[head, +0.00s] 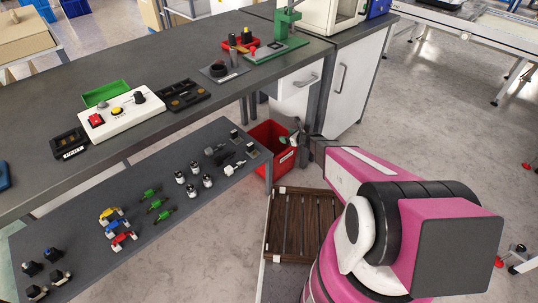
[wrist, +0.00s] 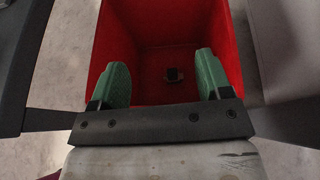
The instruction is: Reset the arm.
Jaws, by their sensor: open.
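My pink arm (head: 362,178) reaches from the lower right toward the red bin (head: 262,135) on the floor beside the workbench. My gripper (wrist: 163,80) is open, with its two green fingers wide apart and nothing between them. In the wrist view it points down into the red bin (wrist: 228,38). A small dark object (wrist: 174,74) lies on the bin's bottom, apart from the fingers. In the head view the gripper (head: 296,138) shows small at the bin's right side, and the bin's inside is partly hidden.
A low grey shelf (head: 190,225) with several small switches and connectors stands left of the bin. Above it is a dark worktop (head: 215,105) with a white button box (head: 122,116). A brown slatted crate (head: 300,200) stands below my arm. Open floor (head: 425,115) lies to the right.

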